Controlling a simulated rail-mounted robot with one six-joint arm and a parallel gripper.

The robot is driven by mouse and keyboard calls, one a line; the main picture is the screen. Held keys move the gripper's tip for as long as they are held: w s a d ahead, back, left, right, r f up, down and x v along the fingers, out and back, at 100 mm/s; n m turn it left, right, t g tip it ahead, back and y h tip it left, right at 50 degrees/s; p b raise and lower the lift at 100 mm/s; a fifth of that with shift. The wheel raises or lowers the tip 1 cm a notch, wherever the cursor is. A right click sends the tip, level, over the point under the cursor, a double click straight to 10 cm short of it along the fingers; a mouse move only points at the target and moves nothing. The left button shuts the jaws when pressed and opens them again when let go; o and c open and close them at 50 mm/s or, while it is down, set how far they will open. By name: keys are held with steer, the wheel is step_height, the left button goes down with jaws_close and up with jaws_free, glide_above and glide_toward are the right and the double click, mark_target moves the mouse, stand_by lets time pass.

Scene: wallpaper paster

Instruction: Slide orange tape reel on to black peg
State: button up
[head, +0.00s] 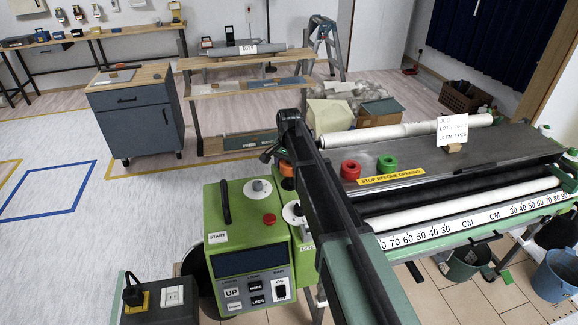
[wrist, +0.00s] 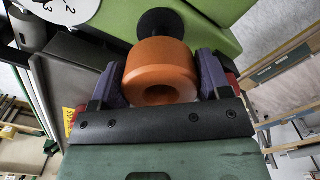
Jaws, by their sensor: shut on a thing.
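The orange tape reel (wrist: 160,60) is gripped between the two purple-sided jaws of my gripper (wrist: 161,70) in the wrist view, its hole facing the camera. The black peg (wrist: 160,22) shows as a dark round shape just beyond the reel, against a green machine face. The reel overlaps it in the picture, so I cannot tell whether they touch or whether the reel is on it. In the head view, the orange reel (head: 287,169) is partly visible at the far end of my arm, beside the green machine. The peg is not clearly visible there.
A red reel (head: 350,169) and a green reel (head: 387,162) sit on the dark machine top right of my arm. The green control box (head: 248,235) stands close on the left. A white-and-black dial plate (wrist: 62,10) is near the reel in the wrist view.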

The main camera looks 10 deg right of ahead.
mark_target(289, 184)
steer(key=shift+f+b, duration=2.8)
steer(key=shift+f, duration=0.1)
steer(key=o, duration=1)
steer(key=shift+r, duration=0.1)
step_height(289, 184, up, 11)
steer(key=p, duration=1.1)
steer(key=shift+s+n, duration=0.35)
steer(key=shift+n, duration=0.55)
steer(key=s+n, duration=0.2)
steer(key=s, duration=0.7)
steer(key=s+n, duration=0.3)
steer(key=s, duration=0.7)
steer(key=s+n, duration=0.2)
steer(key=s, duration=0.8)
steer(key=shift+s+d+n, duration=0.2)
steer(key=shift+n, duration=0.1)
